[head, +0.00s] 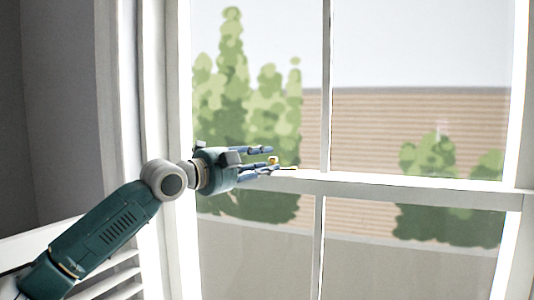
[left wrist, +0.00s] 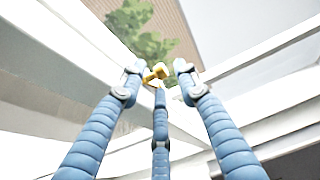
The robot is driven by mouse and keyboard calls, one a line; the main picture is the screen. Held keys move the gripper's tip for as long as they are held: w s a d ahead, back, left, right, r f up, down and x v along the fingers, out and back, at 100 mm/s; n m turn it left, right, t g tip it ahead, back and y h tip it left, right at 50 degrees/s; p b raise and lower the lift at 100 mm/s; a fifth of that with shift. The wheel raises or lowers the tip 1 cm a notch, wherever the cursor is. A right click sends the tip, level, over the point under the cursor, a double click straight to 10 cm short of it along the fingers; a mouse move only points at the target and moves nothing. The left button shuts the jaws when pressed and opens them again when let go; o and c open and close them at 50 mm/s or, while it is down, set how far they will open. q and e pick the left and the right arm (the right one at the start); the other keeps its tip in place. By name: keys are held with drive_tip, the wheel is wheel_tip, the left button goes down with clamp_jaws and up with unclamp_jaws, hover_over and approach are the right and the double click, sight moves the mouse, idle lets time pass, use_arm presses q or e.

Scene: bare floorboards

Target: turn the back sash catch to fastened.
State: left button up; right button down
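A small brass sash catch (head: 272,160) sits on the white meeting rail (head: 400,187) of the window, near the rail's left part. It also shows in the left wrist view (left wrist: 156,73), beyond the fingertips. My left gripper (head: 272,158) reaches in from the left along the rail. Its blue fingers are spread, with the catch at the level of the gap between the tips. In the left wrist view the left gripper (left wrist: 158,78) has its fingers apart around the catch; I cannot tell whether any touches it. The catch's lever direction is too small to read. My right gripper is not in view.
The white window frame (head: 157,90) stands close beside my left wrist. A vertical glazing bar (head: 326,80) crosses the panes right of the catch. White slats (head: 105,285) are at lower left. Bushes and a brick-coloured wall show outside, beyond the glass.

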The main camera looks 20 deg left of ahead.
use_arm(q)
drive_tip(key=shift+w+d, duration=0.25)
drive_tip(key=shift+w, duration=0.3)
clamp_jaws()
